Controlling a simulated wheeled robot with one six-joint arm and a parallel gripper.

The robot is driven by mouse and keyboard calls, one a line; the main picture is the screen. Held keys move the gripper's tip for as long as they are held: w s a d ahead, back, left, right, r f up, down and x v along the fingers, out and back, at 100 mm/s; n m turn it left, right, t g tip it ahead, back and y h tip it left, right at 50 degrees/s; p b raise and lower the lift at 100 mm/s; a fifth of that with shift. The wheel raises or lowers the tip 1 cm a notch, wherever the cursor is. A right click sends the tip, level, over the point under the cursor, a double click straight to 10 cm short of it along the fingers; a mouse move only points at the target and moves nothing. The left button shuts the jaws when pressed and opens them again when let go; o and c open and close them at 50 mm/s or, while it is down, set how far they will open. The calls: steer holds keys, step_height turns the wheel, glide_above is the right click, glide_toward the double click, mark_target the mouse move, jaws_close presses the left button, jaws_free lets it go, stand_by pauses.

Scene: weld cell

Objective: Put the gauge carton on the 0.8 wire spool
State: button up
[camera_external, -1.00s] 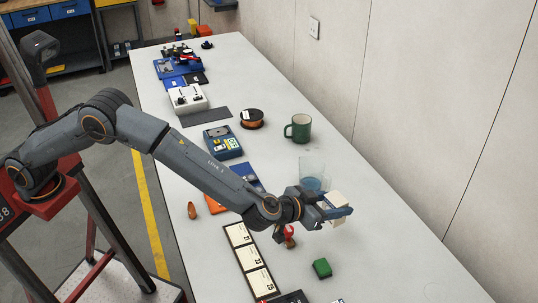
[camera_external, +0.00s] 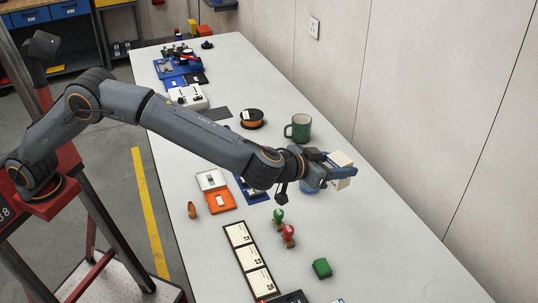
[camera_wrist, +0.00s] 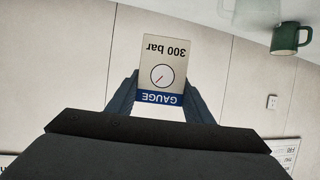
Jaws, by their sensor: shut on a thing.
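The gauge carton (camera_wrist: 163,68) is a cream box with a blue band, a printed dial and "300 bar" on its face. It also shows in the external view (camera_external: 341,160), at the end of my arm. My gripper (camera_external: 343,174) is shut on the carton and holds it above the table, over its right half. In the wrist view the two fingers press the carton's sides. The wire spool (camera_external: 252,118), with orange wire and black flanges, lies flat farther back on the table, left of the green mug. Its label is too small to read.
A green mug (camera_external: 298,128) stands just right of the spool. A clear blue-tinted vessel (camera_external: 309,187) is partly hidden under my gripper. Red and green stamps (camera_external: 283,227) and a green block (camera_external: 321,268) are nearer. The wall (camera_external: 420,120) borders the table's right side.

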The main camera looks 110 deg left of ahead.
steer(key=s+a+n+g+y+p, duration=0.1)
steer(key=s+a+n+g, duration=0.1)
steer(key=s+a, duration=0.45)
steer(key=s+a+n+g+y, duration=0.1)
steer(key=s+a, duration=0.3)
steer(key=a, duration=0.6)
steer(key=n+g+p, duration=0.3)
steer(key=n+g, duration=0.5)
steer(key=g, duration=0.2)
glide_above(252, 114)
step_height(252, 114, down, 4)
step_height(252, 114, down, 11)
steer(key=shift+r+p, duration=0.1)
steer(key=shift+p, duration=1.05)
steer(key=o, duration=1.1)
steer(key=shift+f, duration=0.2)
